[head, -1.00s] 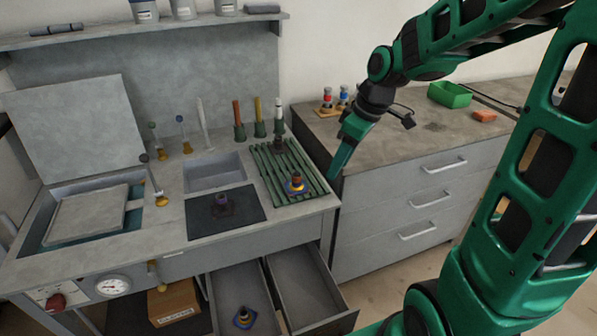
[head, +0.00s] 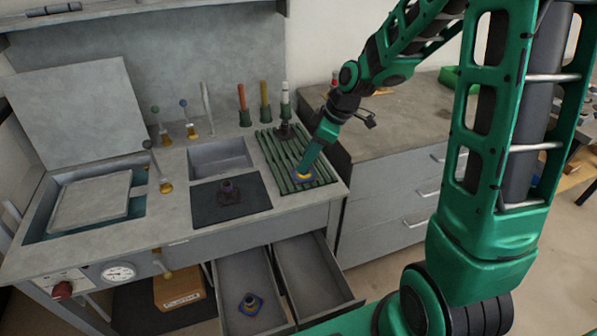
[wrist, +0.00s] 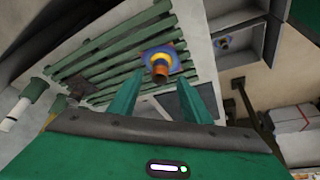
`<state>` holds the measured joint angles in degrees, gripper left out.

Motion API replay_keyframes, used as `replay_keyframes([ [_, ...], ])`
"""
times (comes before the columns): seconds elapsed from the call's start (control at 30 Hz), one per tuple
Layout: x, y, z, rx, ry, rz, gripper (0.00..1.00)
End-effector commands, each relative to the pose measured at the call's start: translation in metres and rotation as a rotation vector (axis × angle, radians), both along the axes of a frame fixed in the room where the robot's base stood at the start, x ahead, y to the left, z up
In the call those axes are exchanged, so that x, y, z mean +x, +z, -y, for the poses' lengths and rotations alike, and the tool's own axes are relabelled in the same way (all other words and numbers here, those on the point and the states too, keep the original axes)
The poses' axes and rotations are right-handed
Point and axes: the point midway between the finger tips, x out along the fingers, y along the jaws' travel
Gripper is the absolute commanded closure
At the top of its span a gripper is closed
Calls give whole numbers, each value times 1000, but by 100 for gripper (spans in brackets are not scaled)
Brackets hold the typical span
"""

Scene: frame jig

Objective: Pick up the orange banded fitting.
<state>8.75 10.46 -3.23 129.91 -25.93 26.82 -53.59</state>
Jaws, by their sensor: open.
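The orange banded fitting (head: 302,178) stands on the front end of the green slatted rack (head: 272,152), with a blue and yellow base. In the head view my gripper (head: 307,163) hides most of its top. In the wrist view the fitting (wrist: 160,66) shows its orange band and sits beyond the fingertips, roughly centred between them. My gripper (wrist: 162,92) is open and empty, with a finger on each side of the line to the fitting. I cannot tell how far the tips are from it.
A dark fitting (head: 229,190) stands on the black mat, and a dark one (head: 285,131) at the rack's back. Another fitting (head: 249,303) lies in the left open drawer. Upright handles (head: 264,100) stand behind the rack. The drawer cabinet (head: 400,140) is to the right.

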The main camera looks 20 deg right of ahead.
Motion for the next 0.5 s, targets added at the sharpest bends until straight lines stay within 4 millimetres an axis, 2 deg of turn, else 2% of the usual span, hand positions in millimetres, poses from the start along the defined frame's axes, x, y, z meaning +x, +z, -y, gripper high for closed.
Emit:
replay_keyframes([
  [0.03, 2, -8, -2, 1, 1, -4, 56],
  [0.2, 7, -26, -8, 1, 2, -2, 56],
  [0.5, 8, -31, -9, 0, 1, 0, 56],
])
